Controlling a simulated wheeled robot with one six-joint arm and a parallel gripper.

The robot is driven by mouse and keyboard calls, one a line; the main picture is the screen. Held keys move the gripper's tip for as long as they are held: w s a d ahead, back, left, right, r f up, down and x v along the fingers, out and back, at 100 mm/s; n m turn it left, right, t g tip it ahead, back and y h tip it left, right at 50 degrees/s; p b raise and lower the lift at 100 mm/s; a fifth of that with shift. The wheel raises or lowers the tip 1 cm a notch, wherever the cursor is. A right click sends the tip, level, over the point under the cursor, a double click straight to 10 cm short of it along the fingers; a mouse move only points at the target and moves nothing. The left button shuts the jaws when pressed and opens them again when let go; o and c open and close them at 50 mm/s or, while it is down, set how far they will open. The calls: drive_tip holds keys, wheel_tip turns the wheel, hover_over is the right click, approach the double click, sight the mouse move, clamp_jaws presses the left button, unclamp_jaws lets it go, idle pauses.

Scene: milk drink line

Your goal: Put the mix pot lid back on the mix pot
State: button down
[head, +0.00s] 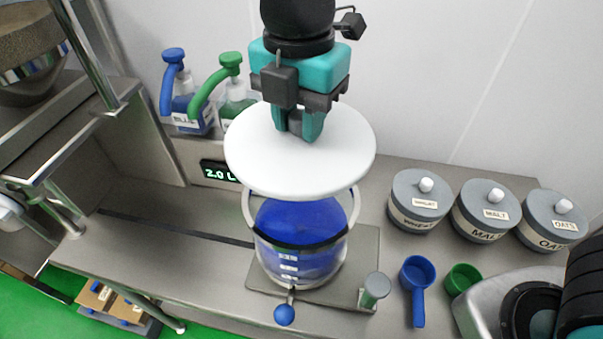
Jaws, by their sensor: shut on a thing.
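The mix pot lid (340,160) is a large white disc, held roughly level in the head view. My gripper (300,137) is at the middle of the lid and shut on its handle, which the teal fingers mostly hide. The mix pot (300,262) is a clear vessel with blue contents, marked labels and a tap with a blue ball at its front. The lid is over the pot and hides the back of its rim. A gap seems to show between the lid and the front of the rim.
The pot stands on a grey platform (362,250) with a small grey post (374,290). Jars labelled wheat (420,204), malt (486,212) and oats (552,220) stand right. A blue scoop (417,285) and green scoop (462,279) lie nearby. Blue (190,105) and green (237,95) pump bottles stand behind left.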

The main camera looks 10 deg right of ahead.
wheel_tip(320, 180, down, 12)
drive_tip(key=p, duration=0.1)
drive_tip(key=shift+s, duration=0.1)
drive_tip(key=shift+f, duration=0.15)
drive_tip(key=c, duration=0.8)
unclamp_jaws()
drive_tip(key=shift+c, duration=0.2)
